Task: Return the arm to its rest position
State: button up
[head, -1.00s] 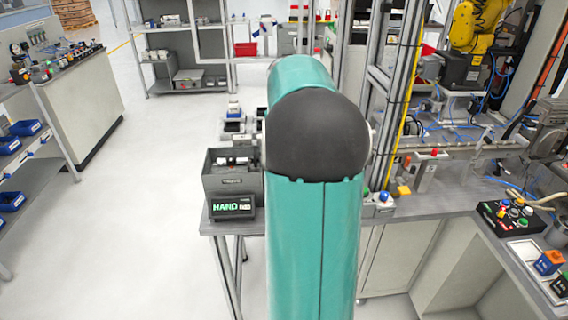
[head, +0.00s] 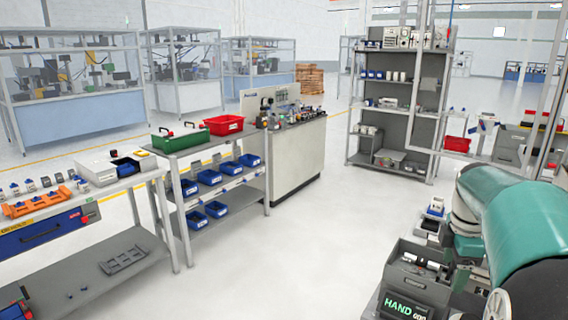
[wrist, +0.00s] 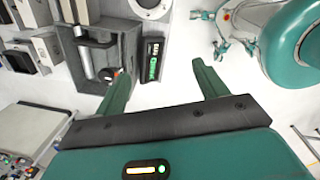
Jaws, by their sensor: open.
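My gripper (wrist: 160,82) shows in the wrist view with its two green fingers spread apart and nothing between them. Its fingertips are near a grey open box (wrist: 97,52) and a small dark display with green lettering (wrist: 152,60), with pale floor beyond. The head view does not show the fingers. It shows part of my teal and dark arm at the lower right. The same grey box (head: 412,288) stands beside my arm there, with a display reading HAND (head: 402,310) on its front.
At the left, a bench holds an orange rack (head: 38,202). A shelf holds blue bins (head: 209,177), a green case (head: 180,138) and a red bin (head: 223,125). A grey rack (head: 400,110) stands at the back. Open pale floor (head: 300,250) lies between.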

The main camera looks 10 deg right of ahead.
jog(key=s+a+r+m+t, duration=0.2)
jog(key=a+m, duration=0.3)
jog(key=a, duration=1.3)
jog(key=s+a+f+m+t, duration=0.1)
jog(key=s+a+f+m, duration=0.1)
jog(key=a, duration=0.5)
jog(key=s+a+f+m+t, duration=0.1)
jog(key=s+a+m+t, duration=0.1)
jog(key=s+a+m, duration=0.3)
jog(key=shift+s+a+f+y, duration=0.4)
jog(key=shift+s+a, duration=0.35)
jog(key=shift+a, duration=0.45)
jog(key=shift+c, duration=0.2)
jog(key=c, duration=0.7)
jog(key=shift+d+m, duration=0.15)
jog(key=shift+m, duration=0.15)
jog(key=shift+c, duration=0.2)
